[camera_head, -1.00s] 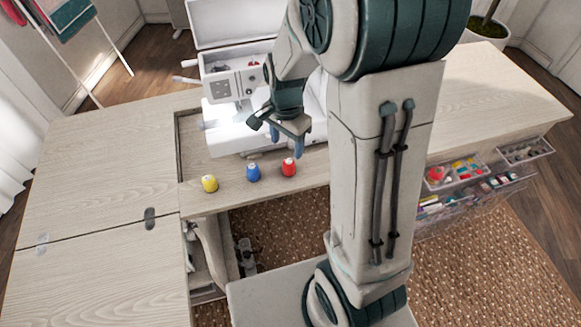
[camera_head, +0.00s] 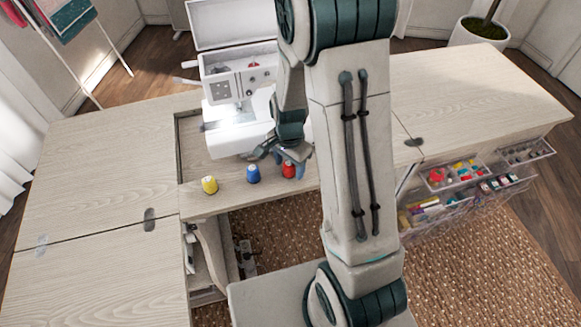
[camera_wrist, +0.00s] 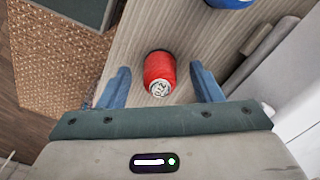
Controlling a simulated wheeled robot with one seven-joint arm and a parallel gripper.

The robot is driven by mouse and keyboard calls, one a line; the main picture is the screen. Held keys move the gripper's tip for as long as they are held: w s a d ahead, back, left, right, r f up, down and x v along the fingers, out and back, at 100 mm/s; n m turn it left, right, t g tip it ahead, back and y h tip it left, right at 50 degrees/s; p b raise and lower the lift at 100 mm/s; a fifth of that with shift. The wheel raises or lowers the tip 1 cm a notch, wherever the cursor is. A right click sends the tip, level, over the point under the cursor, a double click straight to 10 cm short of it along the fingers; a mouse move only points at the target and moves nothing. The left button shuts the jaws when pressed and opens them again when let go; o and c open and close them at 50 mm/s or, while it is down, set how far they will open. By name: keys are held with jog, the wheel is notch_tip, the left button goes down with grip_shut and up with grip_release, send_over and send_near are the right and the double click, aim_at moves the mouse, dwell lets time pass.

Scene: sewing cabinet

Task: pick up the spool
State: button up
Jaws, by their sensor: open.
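A red spool (camera_head: 288,170) stands on the table's front strip, at the right end of a row of three. In the wrist view the red spool (camera_wrist: 160,72) lies between my two open blue fingers, a little beyond their tips, with a gap on either side. My gripper (camera_head: 280,157) is low, just behind and above the red spool, and one finger partly overlaps it. A blue spool (camera_head: 253,174) and a yellow spool (camera_head: 209,185) stand to its left. The blue spool (camera_wrist: 230,2) also shows at the top edge of the wrist view.
A white sewing machine (camera_head: 235,125) stands close behind the spools. The wooden cabinet top (camera_head: 100,160) is clear on the left. Clear drawers (camera_head: 465,180) with sewing supplies hang open at the right. The table strip's front edge is close to the spools.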

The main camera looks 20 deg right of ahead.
jog(key=c, duration=1.1)
jog(key=shift+o, duration=0.2)
jog(key=shift+r, duration=0.15)
